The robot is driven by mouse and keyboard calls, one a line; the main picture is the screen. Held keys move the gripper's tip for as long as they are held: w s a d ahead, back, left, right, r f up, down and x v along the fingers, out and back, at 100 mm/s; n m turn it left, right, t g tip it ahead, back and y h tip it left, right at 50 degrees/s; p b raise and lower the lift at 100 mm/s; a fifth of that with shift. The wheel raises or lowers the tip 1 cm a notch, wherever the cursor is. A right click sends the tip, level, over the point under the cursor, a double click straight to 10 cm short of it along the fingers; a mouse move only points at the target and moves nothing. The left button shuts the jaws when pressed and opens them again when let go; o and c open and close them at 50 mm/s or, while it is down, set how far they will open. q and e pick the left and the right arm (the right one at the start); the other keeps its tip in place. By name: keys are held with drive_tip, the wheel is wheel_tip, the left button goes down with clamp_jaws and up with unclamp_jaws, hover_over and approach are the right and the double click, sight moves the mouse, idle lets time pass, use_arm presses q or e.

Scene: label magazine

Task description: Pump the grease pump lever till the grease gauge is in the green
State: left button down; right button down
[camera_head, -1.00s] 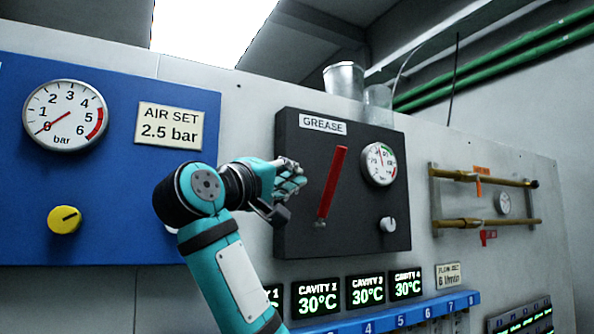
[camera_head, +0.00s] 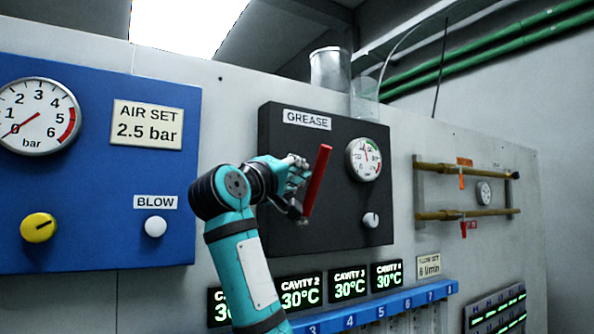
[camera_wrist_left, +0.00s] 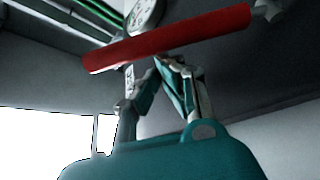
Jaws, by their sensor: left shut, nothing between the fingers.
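The red grease pump lever (camera_head: 318,180) slants up and to the right on the black panel marked GREASE (camera_head: 290,230). My left gripper (camera_head: 302,178) is shut and empty, close against the lever's left side. In the left wrist view the red lever (camera_wrist_left: 165,38) crosses just beyond the fingertips (camera_wrist_left: 160,65); whether they touch it I cannot tell. The grease gauge (camera_head: 363,160) is right of the lever. Its needle points up, slightly left, near the start of the green band; the exact reading is too small to tell. My right gripper is out of view.
A white knob (camera_head: 371,220) sits below the gauge. The blue panel (camera_head: 90,235) at left carries an air gauge, a yellow knob (camera_head: 38,227) and the white BLOW button (camera_head: 155,227). Temperature displays (camera_head: 348,284) and a blue numbered strip (camera_head: 385,306) lie below the black panel.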

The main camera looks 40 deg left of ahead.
sight(312, 190)
use_arm(q)
drive_tip(key=shift+s+d+f+m+b, duration=0.15)
drive_tip(key=shift+d+m+b, duration=0.1)
drive_tip(key=shift+m+b, duration=0.2)
drive_tip(key=shift+s+d+f+m+b, duration=0.15)
drive_tip(key=shift+m+b, duration=0.1)
drive_tip(key=shift+b, duration=0.15)
drive_tip(key=d+f+m+h+b, duration=0.1)
drive_tip(key=m+b, duration=0.1)
drive_tip(key=s+d+f+m+t+h+b, duration=0.1)
drive_tip(key=m+b, duration=0.1)
drive_tip(key=d+f+m+t+h+b, duration=0.1)
drive_tip(key=m+h+b, duration=0.1)
drive_tip(key=m+b, duration=0.1)
drive_tip(key=shift+s+d+f, duration=0.15)
drive_tip(key=shift+d+f, duration=0.05)
drive_tip(key=shift+d, duration=0.15)
drive_tip(key=f+m+h+b, duration=0.1)
drive_tip(key=m, duration=0.1)
drive_tip(key=d+f+m+h+b, duration=0.1)
drive_tip(key=m+h, duration=0.1)
drive_tip(key=s+d+f+m+h+b, duration=0.1)
drive_tip(key=m+b, duration=0.1)
drive_tip(key=shift+d+f, duration=0.2)
drive_tip(key=shift+f, duration=0.25)
